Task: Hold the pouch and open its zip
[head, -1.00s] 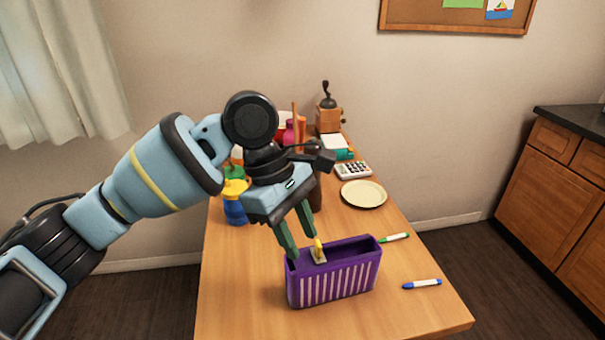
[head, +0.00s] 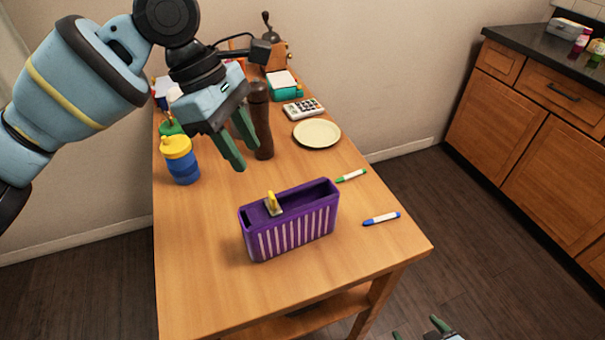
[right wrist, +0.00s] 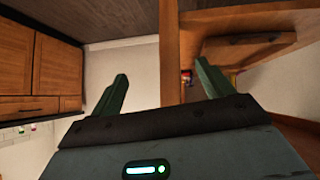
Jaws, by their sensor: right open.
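The purple pouch with white stripes (head: 291,235) stands upright on the wooden table in the head view. Its yellow zip pull (head: 271,202) sticks up from the top, left of the middle. The top looks like a dark recess, clearest to the right of the pull. My left gripper (head: 248,160) is open and empty, above and behind the pouch, apart from it. My right gripper (head: 425,334) barely shows at the bottom edge, beyond the table's right side. In the right wrist view (right wrist: 163,78) its fingers are spread with nothing between them.
A green marker (head: 351,175) and a blue marker (head: 381,218) lie right of the pouch. A plate (head: 317,133), a calculator (head: 303,107), a brown mill (head: 261,120) and a blue cup with yellow lid (head: 181,160) stand behind. The table's front left is clear.

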